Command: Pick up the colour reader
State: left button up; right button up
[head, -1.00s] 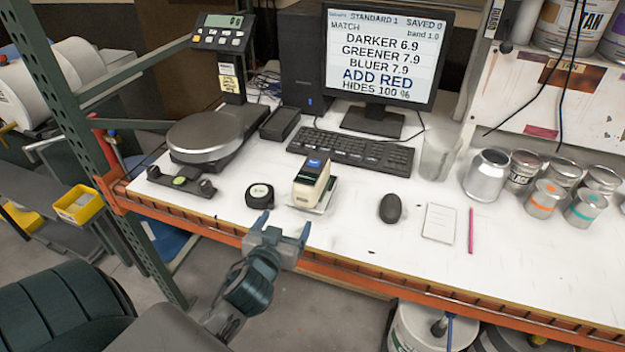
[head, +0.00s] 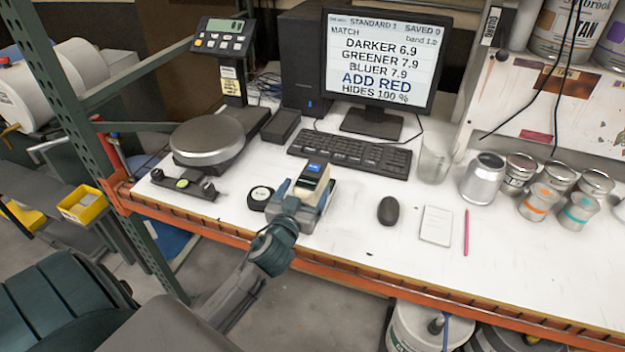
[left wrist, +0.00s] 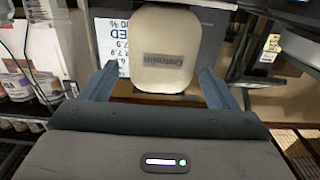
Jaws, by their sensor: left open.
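The colour reader (head: 313,178) is a small cream block with a black top and a blue screen, upright on the white bench. My left gripper (head: 305,190) is open at the reader, with its fingers on either side of it. In the left wrist view the reader's cream body (left wrist: 166,50) stands between the two blue-grey fingers (left wrist: 160,88), with a visible gap to each. The reader's lower part is hidden behind the gripper in the head view. My right gripper is not in view.
A round black-and-white puck (head: 260,197) sits close left of the reader. A black mouse (head: 388,210), notepad (head: 436,225) and pink pencil (head: 466,232) lie to the right. The keyboard (head: 350,152) is behind. An orange beam (head: 360,279) edges the bench.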

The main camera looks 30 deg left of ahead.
aim_at(310, 182)
pick_arm(q)
jog(key=p+x, duration=0.1)
jog(key=x, duration=0.2)
jog(key=shift+w+a, duration=0.1)
jog(key=shift+w, duration=0.15)
jog(key=shift+w+f, duration=0.1)
jog(key=shift+w, duration=0.15)
jog(key=shift+s, duration=0.1)
jog(key=c, duration=1.5)
